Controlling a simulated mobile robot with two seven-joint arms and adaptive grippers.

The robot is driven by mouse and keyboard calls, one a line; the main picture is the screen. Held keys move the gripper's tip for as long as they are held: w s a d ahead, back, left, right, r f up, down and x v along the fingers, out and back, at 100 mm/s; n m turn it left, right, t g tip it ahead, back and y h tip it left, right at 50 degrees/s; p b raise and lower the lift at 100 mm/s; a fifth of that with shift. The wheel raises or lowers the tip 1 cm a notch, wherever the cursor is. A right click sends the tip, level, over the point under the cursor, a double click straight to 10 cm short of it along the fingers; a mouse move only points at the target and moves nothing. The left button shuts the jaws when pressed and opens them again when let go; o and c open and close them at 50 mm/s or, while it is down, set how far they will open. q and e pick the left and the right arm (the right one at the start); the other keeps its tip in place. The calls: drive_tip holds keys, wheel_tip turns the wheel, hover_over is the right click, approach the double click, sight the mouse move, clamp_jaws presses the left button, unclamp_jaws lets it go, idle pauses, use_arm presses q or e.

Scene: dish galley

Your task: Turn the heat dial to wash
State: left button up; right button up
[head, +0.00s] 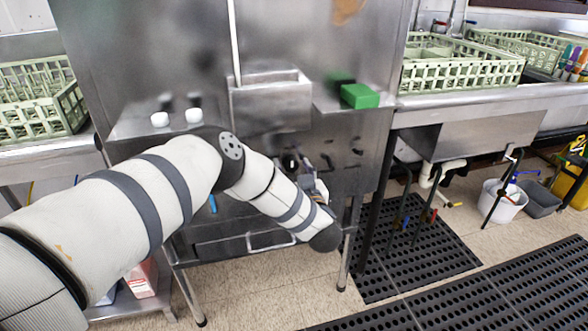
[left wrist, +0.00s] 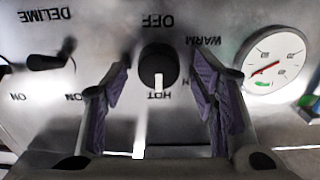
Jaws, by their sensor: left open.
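The heat dial (left wrist: 157,62) is a round black knob on a steel panel, in the middle of the left wrist view. Its white mark points down in that picture, toward a label that looks like HOT. In the head view my left gripper (head: 307,172) is at the machine's front and the dial cannot be made out clearly. My right gripper is not in view.
A gauge (left wrist: 273,60) with a red needle is right of the dial, and a black delime switch (left wrist: 50,62) is left of it. A green block (head: 360,96) sits on the machine's right ledge. Dish racks (head: 462,68) stand on the counter at right.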

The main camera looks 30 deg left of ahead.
use_arm(q)
drive_tip(key=shift+w+a, duration=0.15)
drive_tip(key=shift+w, duration=0.05)
drive_tip(key=c, duration=1.1)
drive_tip(key=shift+c, duration=0.2)
drive_tip(key=shift+n, duration=0.4)
drive_tip(key=n, duration=0.5)
drive_tip(key=shift+s, duration=0.1)
drive_tip(key=n, duration=0.5)
drive_tip(key=shift+s+f+n, duration=0.1)
drive_tip(key=shift+n, duration=0.6)
drive_tip(key=o, duration=1.1)
